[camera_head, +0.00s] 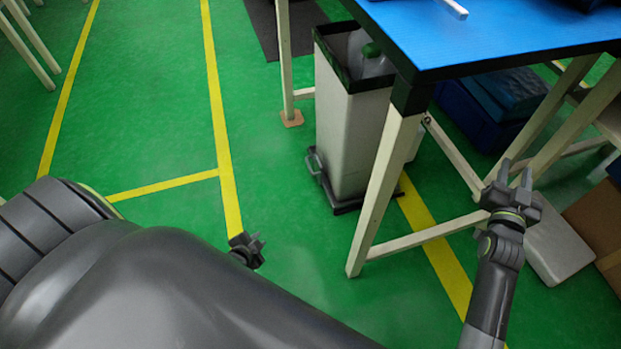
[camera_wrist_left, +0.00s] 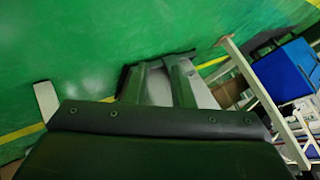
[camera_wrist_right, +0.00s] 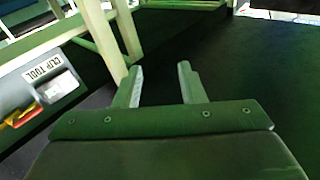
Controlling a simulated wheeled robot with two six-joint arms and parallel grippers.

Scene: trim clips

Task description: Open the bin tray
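A tall pale bin (camera_head: 352,125) with a dark rim stands on the floor by the blue table's leg, with a dark base and a pedal-like part at its lower left. A whitish item with a green top (camera_head: 371,58) is in its open top. I cannot tell which part is the tray. My left gripper (camera_head: 258,246) is low over the floor, left of the bin and apart from it; its fingers are apart in the left wrist view (camera_wrist_left: 158,82). My right gripper (camera_head: 517,172) is right of the table leg, open and empty in the right wrist view (camera_wrist_right: 160,85).
The blue table (camera_head: 470,35) has pale legs and crossbars between the bin and my right gripper. A blue crate (camera_head: 478,115) lies beneath it. Green floor left of the bin is clear.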

